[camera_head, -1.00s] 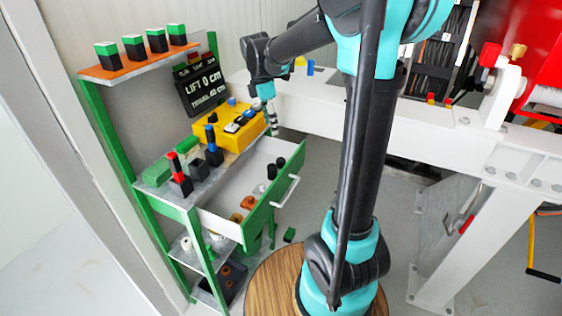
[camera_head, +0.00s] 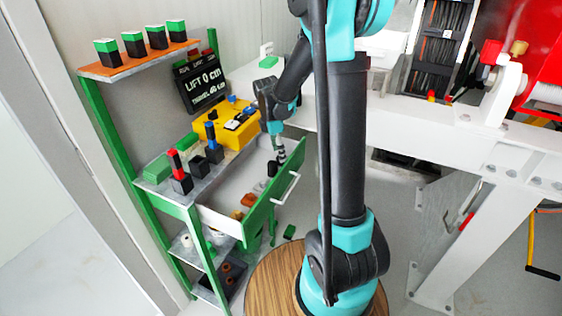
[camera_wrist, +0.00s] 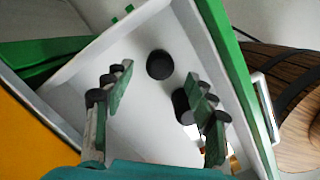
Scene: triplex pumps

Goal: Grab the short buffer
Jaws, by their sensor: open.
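The open white drawer with a green front (camera_head: 270,205) holds black cylinders. One black cylinder (camera_head: 272,169) stands in the drawer's far part in the head view, next to my gripper (camera_head: 281,152). In the wrist view, one round black cylinder top (camera_wrist: 160,65) shows between and just beyond the open fingertips of my gripper (camera_wrist: 157,78). Another black cylinder (camera_wrist: 180,105) is beside the right finger and partly hidden by it. The gripper is empty and points down into the drawer. I cannot tell for sure which cylinder is the short buffer.
Brown-orange parts (camera_head: 247,201) lie in the drawer's near end. A yellow control box (camera_head: 225,128) and red and blue topped blocks stand on the shelf above. The drawer's white handle (camera_head: 287,187) sticks out. A white beam (camera_head: 400,125) runs behind my arm.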

